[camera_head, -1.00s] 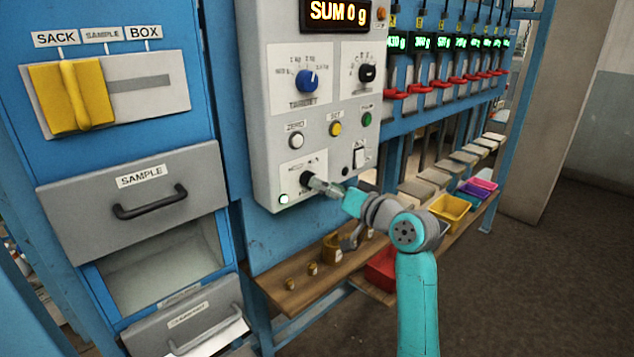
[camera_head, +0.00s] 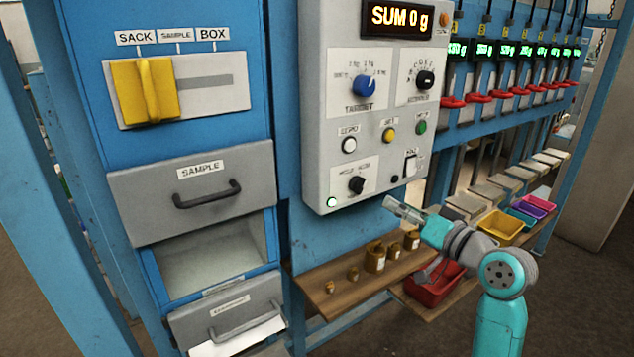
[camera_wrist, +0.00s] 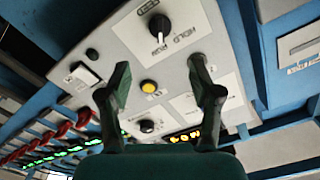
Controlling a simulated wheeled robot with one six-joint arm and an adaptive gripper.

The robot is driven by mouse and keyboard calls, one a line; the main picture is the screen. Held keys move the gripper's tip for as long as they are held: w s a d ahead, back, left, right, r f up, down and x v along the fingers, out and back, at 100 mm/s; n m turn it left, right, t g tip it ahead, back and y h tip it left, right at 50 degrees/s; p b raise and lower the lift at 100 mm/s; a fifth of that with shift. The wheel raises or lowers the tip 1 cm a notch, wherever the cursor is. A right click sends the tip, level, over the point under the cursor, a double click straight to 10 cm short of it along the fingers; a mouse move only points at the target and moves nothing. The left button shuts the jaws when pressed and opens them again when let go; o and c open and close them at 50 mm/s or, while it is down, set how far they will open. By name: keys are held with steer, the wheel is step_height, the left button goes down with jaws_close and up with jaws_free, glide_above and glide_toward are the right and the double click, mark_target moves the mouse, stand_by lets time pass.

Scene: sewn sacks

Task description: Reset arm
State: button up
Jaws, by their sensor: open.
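My arm reaches up from the lower right in the head view, with its teal links bent at the elbow. My gripper (camera_head: 392,204) is open and empty, just off the lower right edge of the grey control panel (camera_head: 312,110). In the wrist view its two dark fingers stand apart (camera_wrist: 160,78), with the panel (camera_wrist: 110,55) behind them and nothing between them. The small black knob (camera_head: 356,185) low on the panel is clear of the gripper; a HOLD/RUN knob (camera_wrist: 159,25) shows in the wrist view.
A wooden shelf (camera_head: 340,295) with several brass weights lies below the gripper. A blue cabinet with a grey SAMPLE drawer (camera_head: 150,205) stands left.

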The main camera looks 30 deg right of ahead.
steer(key=s+a+f+m+g+h, duration=0.1)
steer(key=s+a+f, duration=0.3)
steer(key=f, duration=0.5)
steer(key=s+a+f+h, duration=0.1)
steer(key=s+a+f, duration=0.2)
steer(key=a+f, duration=0.45)
steer(key=s+a+f+m+g+h, duration=0.1)
steer(key=s+a+f, duration=0.3)
steer(key=f, duration=0.5)
steer(key=s+a+f+n, duration=0.1)
steer(key=s+a+f, duration=0.1)
steer(key=s+a, duration=0.15)
steer(key=s+a+f+n+g, duration=0.1)
steer(key=s+a+f, duration=0.1)
steer(key=s, duration=0.3)
steer(key=s+a+f+n, duration=0.1)
steer(key=s+a, duration=0.1)
steer(key=s, duration=0.3)
steer(key=s+a+r+n+y, duration=0.1)
steer(key=s+a+n, duration=0.1)
steer(key=s, duration=0.4)
steer(key=s+a+r+n+y, duration=0.1)
steer(key=s+a+n, duration=0.1)
steer(key=s, duration=0.5)
steer(key=shift+s+a+n, duration=0.25)
steer(key=shift+s+n, duration=0.05)
steer(key=shift+n, duration=0.1)
steer(key=shift+r, duration=0.1)
